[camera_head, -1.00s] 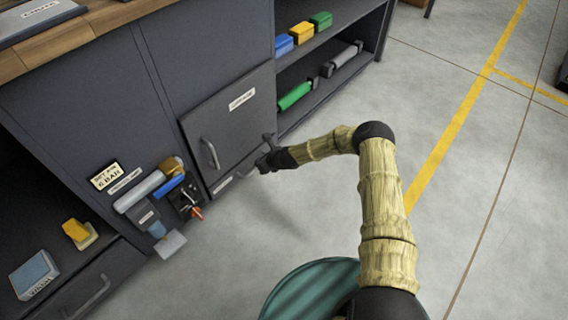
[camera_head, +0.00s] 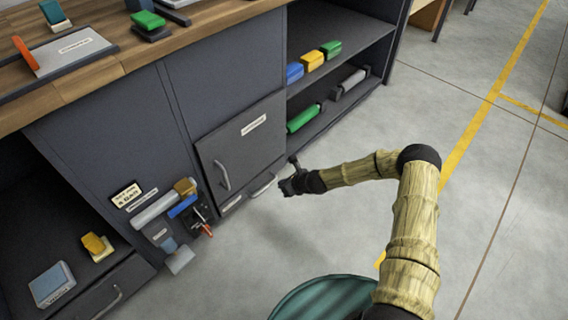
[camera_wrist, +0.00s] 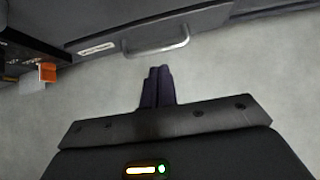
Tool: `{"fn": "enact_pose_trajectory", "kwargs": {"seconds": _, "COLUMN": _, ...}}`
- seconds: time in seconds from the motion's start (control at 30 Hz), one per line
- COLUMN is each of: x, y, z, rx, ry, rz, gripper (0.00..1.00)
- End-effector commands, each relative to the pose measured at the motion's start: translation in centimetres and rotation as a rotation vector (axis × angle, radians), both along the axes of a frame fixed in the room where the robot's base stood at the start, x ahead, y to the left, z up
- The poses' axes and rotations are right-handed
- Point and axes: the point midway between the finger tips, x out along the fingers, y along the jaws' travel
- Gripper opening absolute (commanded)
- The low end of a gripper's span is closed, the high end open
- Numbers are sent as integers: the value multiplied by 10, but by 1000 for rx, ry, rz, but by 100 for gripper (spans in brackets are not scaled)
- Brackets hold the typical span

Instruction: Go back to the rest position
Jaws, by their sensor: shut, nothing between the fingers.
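My gripper (camera_head: 290,183) is shut and empty. In the head view it is in front of the cabinet, near the lower right of the closed door (camera_head: 243,143), at the end of my arm, which bends at a dark elbow. In the wrist view its two dark fingers (camera_wrist: 157,88) lie side by side over the bare floor. A drawer handle (camera_wrist: 160,47) is beyond the fingertips there, with a gap between.
An ink unit (camera_head: 165,215) with tubes is on the cabinet front at left. A wooden worktop (camera_head: 120,55) holds several items. Open shelves (camera_head: 345,95) hold coloured blocks. An open bay with a blue box (camera_head: 52,284) is lower left. The floor (camera_head: 480,240) at right is clear.

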Motion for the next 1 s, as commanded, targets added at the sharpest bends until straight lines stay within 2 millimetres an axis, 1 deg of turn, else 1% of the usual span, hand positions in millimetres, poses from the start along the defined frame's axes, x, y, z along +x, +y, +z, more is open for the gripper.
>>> {"fn": "enact_pose_trajectory", "kwargs": {"seconds": 0.23, "x": 0, "y": 0, "z": 2, "rx": -5, "ry": -4, "rz": 8, "gripper": 0}}
{"fn": "enact_pose_trajectory", "kwargs": {"seconds": 0.37, "x": -5, "y": 4, "z": 16, "rx": -50, "ry": -36, "rz": 92, "gripper": 0}}
{"fn": "enact_pose_trajectory", "kwargs": {"seconds": 0.47, "x": -13, "y": 5, "z": 35, "rx": -124, "ry": -86, "rz": 218, "gripper": 0}}
{"fn": "enact_pose_trajectory", "kwargs": {"seconds": 0.53, "x": -20, "y": 2, "z": 52, "rx": -191, "ry": -128, "rz": 327, "gripper": 0}}
{"fn": "enact_pose_trajectory", "kwargs": {"seconds": 0.67, "x": -35, "y": -9, "z": 84, "rx": -322, "ry": -202, "rz": 534, "gripper": 0}}
{"fn": "enact_pose_trajectory", "kwargs": {"seconds": 0.87, "x": -60, "y": -31, "z": 133, "rx": -514, "ry": -293, "rz": 833, "gripper": 0}}
{"fn": "enact_pose_trajectory", "kwargs": {"seconds": 1.0, "x": -78, "y": -50, "z": 169, "rx": -639, "ry": -343, "rz": 1029, "gripper": 0}}
